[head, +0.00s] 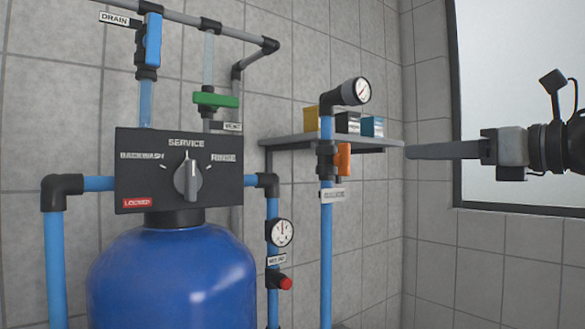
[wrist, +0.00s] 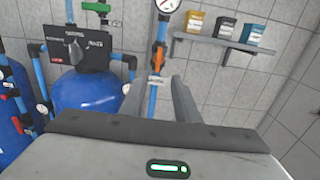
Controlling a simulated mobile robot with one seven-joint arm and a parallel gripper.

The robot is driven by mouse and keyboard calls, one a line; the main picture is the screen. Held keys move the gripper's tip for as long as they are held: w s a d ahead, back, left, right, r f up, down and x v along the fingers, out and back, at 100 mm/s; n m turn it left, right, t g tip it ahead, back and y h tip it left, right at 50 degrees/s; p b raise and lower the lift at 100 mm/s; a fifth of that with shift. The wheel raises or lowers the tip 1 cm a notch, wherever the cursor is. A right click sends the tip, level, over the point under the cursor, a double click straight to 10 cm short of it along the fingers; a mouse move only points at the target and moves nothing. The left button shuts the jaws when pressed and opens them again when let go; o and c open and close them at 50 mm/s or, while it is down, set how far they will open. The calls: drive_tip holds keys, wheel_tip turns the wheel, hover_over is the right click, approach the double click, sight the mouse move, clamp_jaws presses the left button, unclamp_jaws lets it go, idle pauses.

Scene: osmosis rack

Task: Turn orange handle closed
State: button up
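The orange handle (head: 343,159) sits on a dark valve body (head: 326,160) on the blue vertical pipe, below a gauge. The handle points down, roughly along the pipe. It also shows in the wrist view (wrist: 159,57), beyond my fingertips. My gripper (head: 408,152) is to the right of the handle in the head view and apart from it. In the wrist view my gripper (wrist: 160,84) has its two fingers spread, with the blue pipe seen between them. It holds nothing.
A grey shelf (head: 285,140) with several small boxes is on the wall behind the valve. A blue tank (head: 172,275) with a dial panel (head: 140,170) stands left. A green handle (head: 216,99) and blue handle (head: 153,39) are on other pipes. A window (head: 515,80) is right.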

sight(349, 156)
drive_tip(key=p+x, duration=0.2)
drive_tip(key=x, duration=1.5)
drive_tip(key=shift+a, duration=0.15)
clamp_jaws()
